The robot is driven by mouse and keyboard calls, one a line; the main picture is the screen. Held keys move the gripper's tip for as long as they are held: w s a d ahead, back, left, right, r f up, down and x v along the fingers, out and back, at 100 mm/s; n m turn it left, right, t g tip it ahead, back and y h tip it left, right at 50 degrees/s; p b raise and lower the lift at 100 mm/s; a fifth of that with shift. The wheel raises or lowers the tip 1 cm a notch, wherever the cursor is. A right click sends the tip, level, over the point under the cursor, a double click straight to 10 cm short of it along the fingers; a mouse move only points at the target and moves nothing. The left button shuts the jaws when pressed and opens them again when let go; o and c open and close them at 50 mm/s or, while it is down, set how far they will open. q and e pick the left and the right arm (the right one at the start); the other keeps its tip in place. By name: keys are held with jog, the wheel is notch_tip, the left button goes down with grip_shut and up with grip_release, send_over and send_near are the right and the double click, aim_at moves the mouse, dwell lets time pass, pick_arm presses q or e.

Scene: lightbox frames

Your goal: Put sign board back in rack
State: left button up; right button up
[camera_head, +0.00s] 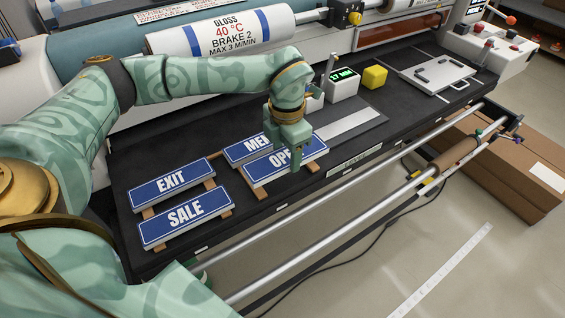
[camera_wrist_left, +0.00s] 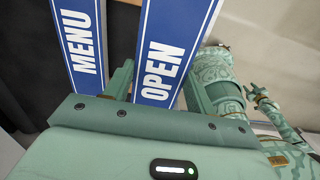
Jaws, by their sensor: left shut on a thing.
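The blue OPEN sign board (camera_head: 260,173) has white letters. My left gripper (camera_head: 294,160) is shut on it, and its fingers cover the end of the word. In the left wrist view the OPEN board (camera_wrist_left: 168,50) lies beside the MENU board (camera_wrist_left: 82,45). In the head view OPEN overlaps the lower part of MENU (camera_head: 236,152). Wooden rack rails (camera_head: 262,194) show under OPEN's front edge; I cannot tell whether it touches them. The EXIT board (camera_head: 170,184) and SALE board (camera_head: 186,221) lie on similar rails to the left.
The boards are on a dark machine bed (camera_head: 225,240). A grey plate (camera_head: 350,122), a small display box (camera_head: 343,86) and a yellow block (camera_head: 375,77) are to the right. A printed roller (camera_head: 225,35) runs behind. Metal bars (camera_head: 330,225) run along the front.

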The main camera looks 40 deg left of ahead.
aim_at(282, 154)
pick_arm(q)
jog(key=f+b, duration=0.1)
jog(key=f, duration=0.1)
jog(key=a+f, duration=0.1)
jog(key=f, duration=0.1)
jog(key=shift+a+f+b, duration=0.1)
jog(key=shift+f+b, duration=0.25)
jog(key=shift+r, duration=0.1)
jog(key=o, duration=1.1)
